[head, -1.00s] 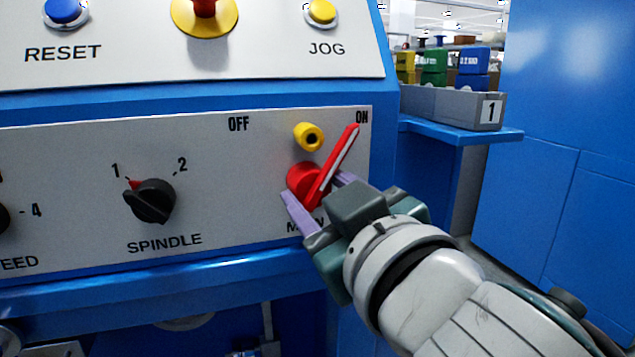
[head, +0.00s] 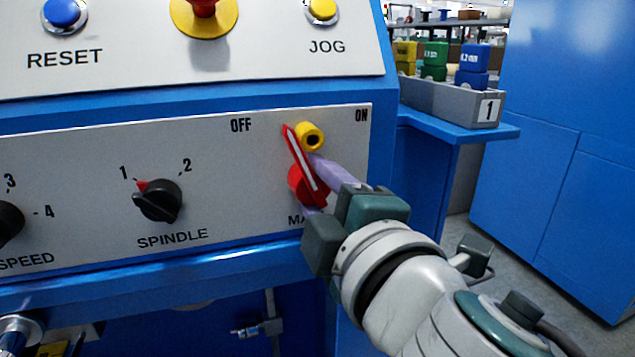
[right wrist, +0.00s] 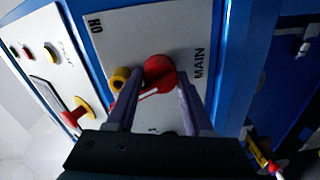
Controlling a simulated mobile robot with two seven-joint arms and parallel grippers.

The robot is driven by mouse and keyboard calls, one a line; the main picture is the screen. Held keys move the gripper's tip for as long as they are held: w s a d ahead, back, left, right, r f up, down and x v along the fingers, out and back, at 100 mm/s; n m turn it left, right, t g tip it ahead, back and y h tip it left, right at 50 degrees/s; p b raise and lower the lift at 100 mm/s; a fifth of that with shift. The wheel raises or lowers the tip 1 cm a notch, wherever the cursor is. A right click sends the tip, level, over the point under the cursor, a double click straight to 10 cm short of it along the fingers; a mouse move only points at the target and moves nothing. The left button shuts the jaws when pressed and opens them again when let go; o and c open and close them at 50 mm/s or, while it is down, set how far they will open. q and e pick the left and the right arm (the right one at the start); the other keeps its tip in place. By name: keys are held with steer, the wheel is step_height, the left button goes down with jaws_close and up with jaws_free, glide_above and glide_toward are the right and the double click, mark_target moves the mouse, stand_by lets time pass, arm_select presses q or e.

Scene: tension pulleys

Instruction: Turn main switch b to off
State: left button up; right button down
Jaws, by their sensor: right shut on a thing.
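The main switch (head: 306,180) is a red rotary switch with a long red handle carrying a white stripe. Its handle points up and slightly left, between the OFF label (head: 241,125) and the ON label (head: 361,115). My right gripper (head: 322,185) is shut on the switch, with its purple fingers on either side of it. The right wrist view also shows the red switch (right wrist: 160,72) between the fingers. The lower part of the switch and most of the MAIN label are hidden by the gripper in the head view. My left gripper is not in view.
A yellow ring-shaped part (head: 310,136) sits just above the switch, close to the handle and a finger. The black spindle knob (head: 158,201) is to the left. A grey bin (head: 450,102) stands on a blue ledge at the right. The panel between OFF and the spindle knob is clear.

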steer(key=n, duration=0.3)
steer(key=shift+n, duration=0.4)
steer(key=shift+n+p, duration=0.3)
steer(key=shift+c, duration=1.4)
jaws_free()
steer(key=shift+a, duration=0.1)
steer(key=shift+r, duration=0.1)
